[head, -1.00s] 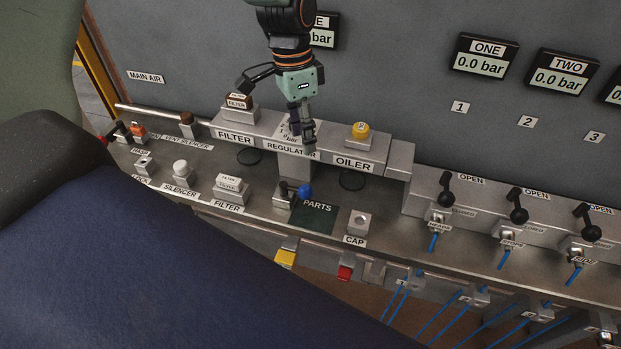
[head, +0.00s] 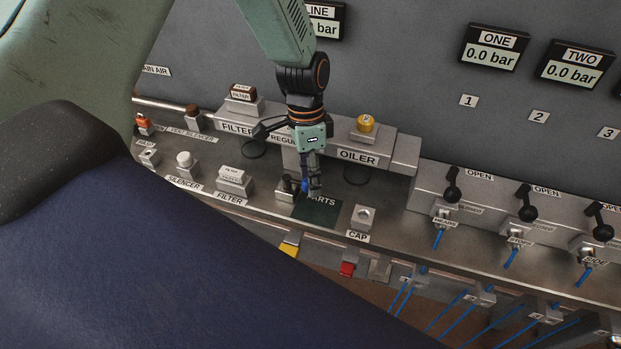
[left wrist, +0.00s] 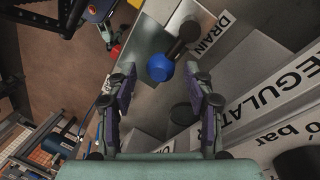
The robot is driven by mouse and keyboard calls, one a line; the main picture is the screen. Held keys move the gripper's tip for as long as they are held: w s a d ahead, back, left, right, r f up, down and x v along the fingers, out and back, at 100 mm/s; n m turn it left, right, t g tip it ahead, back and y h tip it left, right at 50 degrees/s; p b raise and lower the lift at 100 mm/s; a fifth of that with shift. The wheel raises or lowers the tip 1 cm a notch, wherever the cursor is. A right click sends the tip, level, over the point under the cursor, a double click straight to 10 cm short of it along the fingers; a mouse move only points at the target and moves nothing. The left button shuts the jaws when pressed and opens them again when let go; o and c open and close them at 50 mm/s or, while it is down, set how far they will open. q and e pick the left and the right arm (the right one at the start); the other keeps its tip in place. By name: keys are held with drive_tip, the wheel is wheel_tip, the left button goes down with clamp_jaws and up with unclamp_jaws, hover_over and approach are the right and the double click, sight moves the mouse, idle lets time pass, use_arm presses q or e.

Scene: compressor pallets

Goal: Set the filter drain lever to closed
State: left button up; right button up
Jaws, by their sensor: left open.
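The filter drain lever has a blue ball knob (head: 304,186) and a dark part beside it, on a small metal block left of the PARTS mat. In the left wrist view the blue knob (left wrist: 160,68) lies between my open fingertips, with the dark part (left wrist: 187,32) near a label reading DRAIN (left wrist: 208,45). My left gripper (head: 312,188) points down at the knob, partly covering it in the head view. The fingers are apart and I see no clear contact. The lever's open and closed marks are not readable.
The regulator housing (head: 290,158) and oiler (head: 358,158) stand close behind the gripper. The dark PARTS mat (head: 318,212) and CAP block (head: 362,216) lie to the right. Filter (head: 233,180) and silencer (head: 184,165) pieces stand left. Black-knobbed valve levers (head: 453,185) line the right side.

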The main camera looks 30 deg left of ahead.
use_arm(q)
drive_tip(key=shift+s+a+f, duration=0.25)
drive_tip(key=shift+f, duration=0.15)
drive_tip(key=shift+w+d, duration=0.15)
drive_tip(key=shift+d, duration=0.15)
drive_tip(key=shift+c, duration=0.9)
drive_tip(key=shift+a, duration=0.2)
drive_tip(key=c, duration=0.5)
clamp_jaws()
